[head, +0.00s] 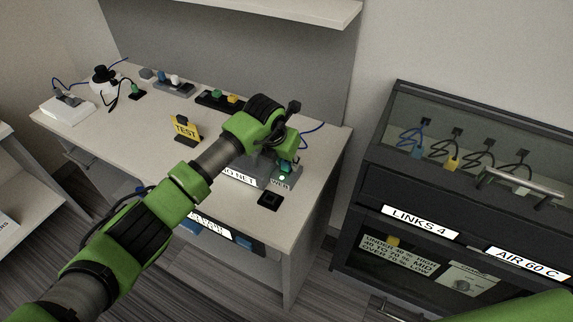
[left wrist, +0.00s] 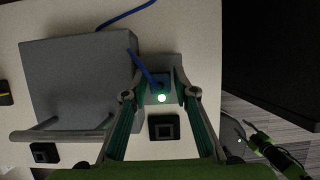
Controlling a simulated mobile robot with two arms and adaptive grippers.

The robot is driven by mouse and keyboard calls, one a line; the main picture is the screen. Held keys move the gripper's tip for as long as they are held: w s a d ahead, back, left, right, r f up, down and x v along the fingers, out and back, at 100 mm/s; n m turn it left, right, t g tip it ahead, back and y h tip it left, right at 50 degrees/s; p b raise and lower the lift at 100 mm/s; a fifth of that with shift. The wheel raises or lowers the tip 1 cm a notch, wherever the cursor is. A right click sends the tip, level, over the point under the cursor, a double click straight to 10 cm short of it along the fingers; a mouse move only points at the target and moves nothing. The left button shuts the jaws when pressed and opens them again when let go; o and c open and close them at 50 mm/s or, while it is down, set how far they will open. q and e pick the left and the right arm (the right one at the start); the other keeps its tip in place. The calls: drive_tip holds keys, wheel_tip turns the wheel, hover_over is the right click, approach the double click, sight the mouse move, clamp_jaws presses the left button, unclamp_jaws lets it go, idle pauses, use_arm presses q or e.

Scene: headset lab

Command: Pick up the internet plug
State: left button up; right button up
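The internet plug (left wrist: 155,82) is a small blue-teal block on a blue cable. In the left wrist view it sits in a grey socket block with a lit green lamp in front of it. My left gripper (left wrist: 161,84) reaches down around it, one finger on each side. The fingers look apart from the plug, though contact is hard to judge. In the head view my left gripper (head: 287,165) is over the socket block and mostly hides the plug. A green and black part, likely of my right arm, shows at the lower right of the left wrist view; its fingers are unclear.
A grey box (left wrist: 80,85) with a bar handle stands left of the plug. A small black square socket (head: 270,199) lies in front. A yellow TEST sign (head: 186,128) and a switch strip (head: 219,98) are on the desk (head: 140,125). A dark cabinet (head: 450,190) stands right.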

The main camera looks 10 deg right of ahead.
use_arm(q)
drive_tip(key=c, duration=0.6)
drive_tip(key=shift+w+r, duration=0.15)
drive_tip(key=shift+r, duration=0.3)
wheel_tip(320, 180, up, 2)
drive_tip(key=shift+r+b, duration=0.25)
drive_tip(key=shift+b, duration=0.15)
drive_tip(key=s+a+r+b, duration=0.1)
drive_tip(key=s+r+b, duration=0.1)
drive_tip(key=s+r, duration=0.2)
drive_tip(key=s+a+r+b, duration=0.1)
drive_tip(key=s+r, duration=0.4)
drive_tip(key=s, duration=0.5)
drive_tip(key=shift+r+b, duration=0.3)
drive_tip(key=shift+b, duration=0.1)
